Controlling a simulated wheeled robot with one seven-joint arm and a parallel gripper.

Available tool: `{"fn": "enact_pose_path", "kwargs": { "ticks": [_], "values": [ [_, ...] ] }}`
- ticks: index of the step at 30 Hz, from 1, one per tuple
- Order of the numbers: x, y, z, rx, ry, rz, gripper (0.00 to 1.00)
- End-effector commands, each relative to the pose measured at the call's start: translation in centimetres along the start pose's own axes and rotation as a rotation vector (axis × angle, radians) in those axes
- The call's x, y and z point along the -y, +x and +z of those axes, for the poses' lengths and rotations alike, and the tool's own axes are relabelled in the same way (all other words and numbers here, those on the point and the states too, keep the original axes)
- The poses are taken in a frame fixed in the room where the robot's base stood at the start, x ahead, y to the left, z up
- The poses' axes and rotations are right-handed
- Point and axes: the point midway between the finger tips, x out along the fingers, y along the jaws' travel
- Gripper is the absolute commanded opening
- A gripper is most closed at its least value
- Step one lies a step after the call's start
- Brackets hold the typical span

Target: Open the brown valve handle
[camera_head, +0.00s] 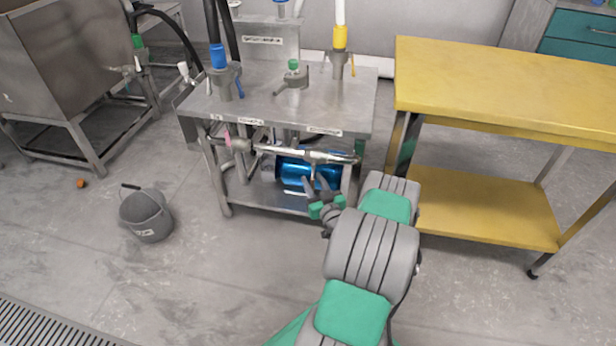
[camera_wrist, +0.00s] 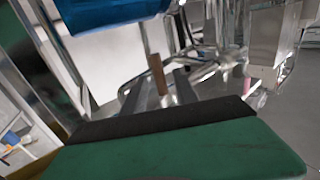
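The brown valve handle (camera_wrist: 158,76) shows in the wrist view as a short upright bar just beyond my fingertips. It lines up with the gap between the two grey fingers. My gripper (camera_wrist: 163,92) is open, with a finger on each side of the handle's lower end; I cannot tell whether either touches it. In the head view my gripper (camera_head: 315,183) is just below the steel pipe (camera_head: 300,153) at the front of the machine table. The handle is too small to make out clearly there.
A blue cylinder (camera_head: 295,173) sits on the lower shelf behind my gripper. The steel machine table (camera_head: 330,110) is above. A yellow table (camera_head: 500,85) stands close on the right. A grey bucket (camera_head: 147,215) is on the floor at left, with clear floor around it.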

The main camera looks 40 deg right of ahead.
Motion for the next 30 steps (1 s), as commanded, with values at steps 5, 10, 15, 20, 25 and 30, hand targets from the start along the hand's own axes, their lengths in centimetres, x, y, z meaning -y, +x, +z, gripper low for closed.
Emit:
{"fn": "enact_pose_path", "kwargs": {
  "ticks": [5,10,15,20,25,30],
  "values": [
    [0.2,2.8,0.2,0.0,-0.001,-0.005,0.35],
    [0.3,3.4,0.1,0.001,0.001,-0.004,0.35],
    [0.4,3.4,0.1,0.001,0.001,-0.006,0.33],
    [0.4,3.4,0.1,0.001,0.001,-0.006,0.2],
    [0.4,3.4,0.1,0.001,0.001,-0.006,0.06],
    [0.4,3.4,0.1,0.001,0.001,-0.006,0.0]
  ]
}}
